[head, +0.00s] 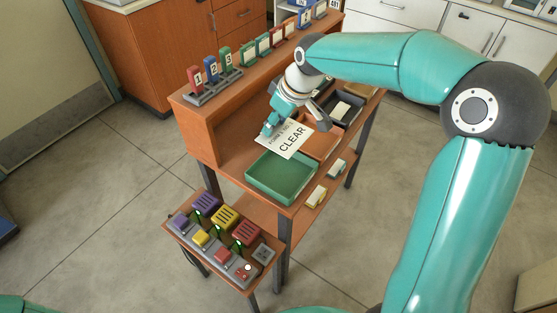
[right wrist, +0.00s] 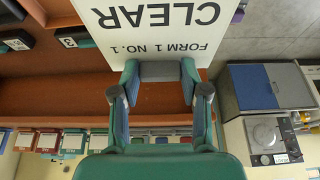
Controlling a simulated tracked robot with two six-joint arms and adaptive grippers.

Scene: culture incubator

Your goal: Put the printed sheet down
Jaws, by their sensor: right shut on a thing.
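The printed sheet (head: 289,140) is white with black lettering that includes the word CLEAR. My right gripper (head: 270,127) is shut on one edge of it. The sheet is held over the wooden desk, overlapping the back rim of the green tray (head: 262,186) and the left part of the orange tray (head: 327,149) in the head view. In the right wrist view the sheet (right wrist: 150,20) reads upside down, CLEAR and FORM 1 NO. 1, beyond my gripper's fingers (right wrist: 160,74). Its height above the trays is hard to judge. My left gripper is out of view.
A black tray (head: 326,101) with a pale item stands beyond the orange tray. Numbered stamps or holders (head: 212,72) line the upper shelf. Two small labelled blocks (head: 317,195) lie along the desk's front edge. A side stand (head: 217,253) carries coloured boxes and buttons.

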